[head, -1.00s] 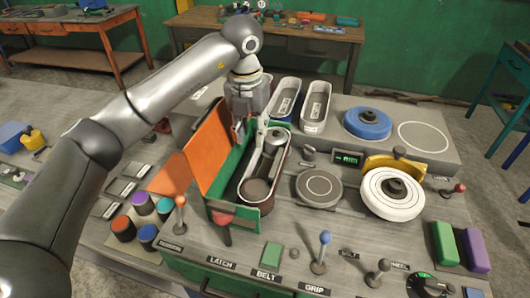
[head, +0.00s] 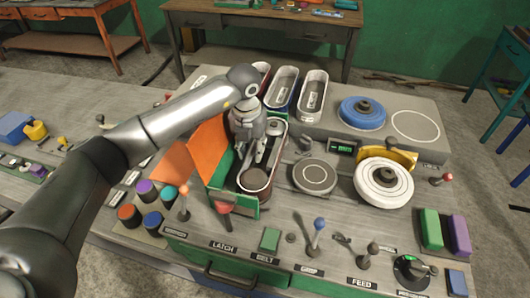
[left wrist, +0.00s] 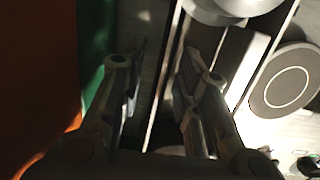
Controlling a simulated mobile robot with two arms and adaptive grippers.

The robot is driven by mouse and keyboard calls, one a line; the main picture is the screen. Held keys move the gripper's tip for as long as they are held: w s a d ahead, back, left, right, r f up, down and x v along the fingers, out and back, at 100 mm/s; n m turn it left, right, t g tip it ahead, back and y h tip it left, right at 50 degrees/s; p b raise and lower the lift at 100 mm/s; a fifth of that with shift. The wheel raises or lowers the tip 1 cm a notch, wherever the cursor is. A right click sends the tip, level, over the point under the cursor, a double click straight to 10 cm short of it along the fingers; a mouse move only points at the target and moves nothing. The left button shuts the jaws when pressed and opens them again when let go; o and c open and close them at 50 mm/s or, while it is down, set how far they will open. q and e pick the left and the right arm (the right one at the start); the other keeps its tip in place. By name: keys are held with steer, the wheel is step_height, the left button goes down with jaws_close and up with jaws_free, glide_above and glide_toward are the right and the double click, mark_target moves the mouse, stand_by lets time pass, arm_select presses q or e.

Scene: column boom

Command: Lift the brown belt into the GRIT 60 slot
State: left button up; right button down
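The brown belt (head: 270,193) runs around the two rollers in the green housing (head: 236,205), whose orange door (head: 207,148) stands open on the left. My left gripper (head: 252,162) points down into the housing, over the left part of the belt loop. In the left wrist view its two fingers (left wrist: 162,92) are apart, with a narrow strip of the machine between them; I cannot tell whether this is the belt or whether they touch it. The gripper hides part of the belt. Long slots stand behind; I cannot read which is GRIT 60. My right gripper is out of view.
The slots include a blue-lined one (head: 283,86) and a pale one (head: 313,92). A blue disc (head: 362,112) and a white wheel (head: 384,190) are to the right. The red-handled latch (head: 224,208) and blue-knobbed lever (head: 319,224) rise at the front.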

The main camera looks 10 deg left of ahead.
arm_select(q)
jaws_close()
